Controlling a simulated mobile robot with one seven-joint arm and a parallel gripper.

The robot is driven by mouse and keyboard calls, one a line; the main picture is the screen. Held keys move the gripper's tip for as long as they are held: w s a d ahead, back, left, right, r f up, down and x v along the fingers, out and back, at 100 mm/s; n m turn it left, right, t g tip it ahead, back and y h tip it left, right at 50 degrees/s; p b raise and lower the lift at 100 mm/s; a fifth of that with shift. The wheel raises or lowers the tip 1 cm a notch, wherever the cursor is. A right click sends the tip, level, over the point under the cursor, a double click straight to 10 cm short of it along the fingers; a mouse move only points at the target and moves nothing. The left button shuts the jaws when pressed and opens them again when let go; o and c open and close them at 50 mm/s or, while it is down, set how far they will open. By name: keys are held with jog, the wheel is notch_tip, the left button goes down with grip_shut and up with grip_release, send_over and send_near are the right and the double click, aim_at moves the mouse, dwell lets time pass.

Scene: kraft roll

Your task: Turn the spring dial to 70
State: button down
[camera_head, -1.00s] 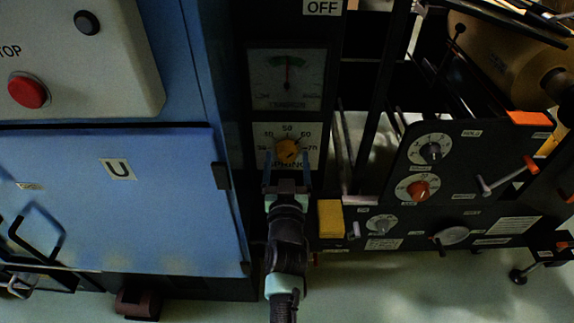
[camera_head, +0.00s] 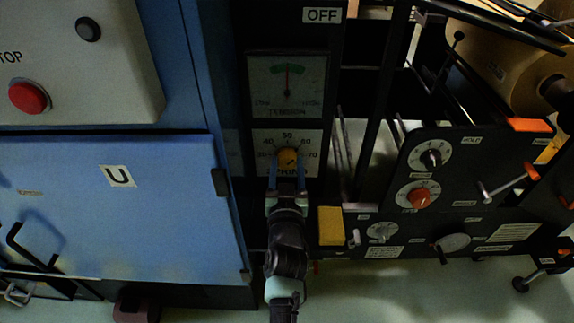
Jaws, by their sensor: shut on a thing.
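I cannot clearly tell where the knob's mark points. Above it, a tension gauge (camera_head: 287,100) has its needle upright, near the middle of the green band.
A blue cabinet door (camera_head: 75,200) with a U label and a red stop button (camera_head: 29,97) are on the left. On the right, a black panel carries a red knob (camera_head: 419,197) and other dials. A yellow block (camera_head: 331,226) sits close beside my wrist.

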jog(key=shift+r, duration=0.1)
jog(key=m, duration=0.4)
jog(key=shift+w+r+m+p, duration=0.15)
jog(key=shift+m+p, duration=0.2)
jog(key=shift+m, duration=2.05)
jog(key=shift+c, duration=1.1)
grip_release()
